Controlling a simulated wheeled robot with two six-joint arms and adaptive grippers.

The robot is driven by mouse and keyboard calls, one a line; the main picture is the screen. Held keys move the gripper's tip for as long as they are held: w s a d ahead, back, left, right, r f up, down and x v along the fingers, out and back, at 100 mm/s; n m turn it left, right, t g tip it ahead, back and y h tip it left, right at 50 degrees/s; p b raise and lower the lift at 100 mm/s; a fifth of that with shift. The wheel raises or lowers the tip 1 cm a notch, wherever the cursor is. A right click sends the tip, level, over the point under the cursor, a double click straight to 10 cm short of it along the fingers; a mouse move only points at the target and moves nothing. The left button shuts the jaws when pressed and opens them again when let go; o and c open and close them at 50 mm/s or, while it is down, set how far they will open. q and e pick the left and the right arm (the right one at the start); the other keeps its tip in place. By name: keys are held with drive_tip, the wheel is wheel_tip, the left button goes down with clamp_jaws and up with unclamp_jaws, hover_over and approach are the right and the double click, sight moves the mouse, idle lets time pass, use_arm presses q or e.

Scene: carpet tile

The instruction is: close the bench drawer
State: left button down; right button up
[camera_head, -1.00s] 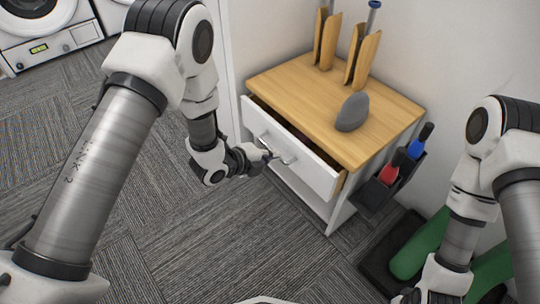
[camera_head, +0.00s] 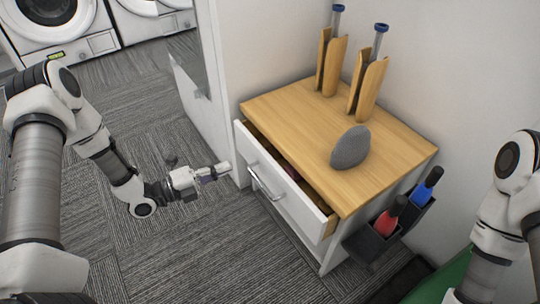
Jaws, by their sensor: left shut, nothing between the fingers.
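The bench drawer (camera_head: 290,196) has a white front with a metal bar handle (camera_head: 264,186). It stands partly open, with a dark gap between its front and the wooden bench top (camera_head: 290,115). Something reddish shows inside, mostly hidden. My left gripper (camera_head: 222,171) is shut and empty. In the picture it is left of the drawer front and handle, pointing towards them, with a visible gap to the handle. My right arm is at the right edge, and its gripper is cut off by the frame.
A grey rounded object (camera_head: 350,148) and wooden holders (camera_head: 369,88) with blue-topped tools stand on the bench top. A dark side rack (camera_head: 372,244) holds a red and a blue item. A green object (camera_head: 440,278) lies at lower right.

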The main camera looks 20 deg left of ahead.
use_arm(q)
drive_tip(key=s+a+f+n+t+y, duration=0.1)
drive_tip(key=a+f+n+y, duration=0.1)
drive_tip(key=a+f, duration=0.2)
drive_tip(key=b, duration=0.8)
approach(260, 153)
drive_tip(key=x, duration=0.6)
drive_tip(key=shift+d+f, duration=0.15)
drive_tip(key=shift+f, duration=0.05)
drive_tip(key=shift+w+d+r, duration=0.25)
drive_tip(key=shift+w, duration=0.2)
use_arm(e)
wheel_tip(260, 153, down, 9)
drive_tip(key=shift+r, duration=0.15)
drive_tip(key=shift+w+d, duration=0.1)
use_arm(q)
drive_tip(key=shift+x, duration=1.35)
drive_tip(key=shift+s, duration=0.1)
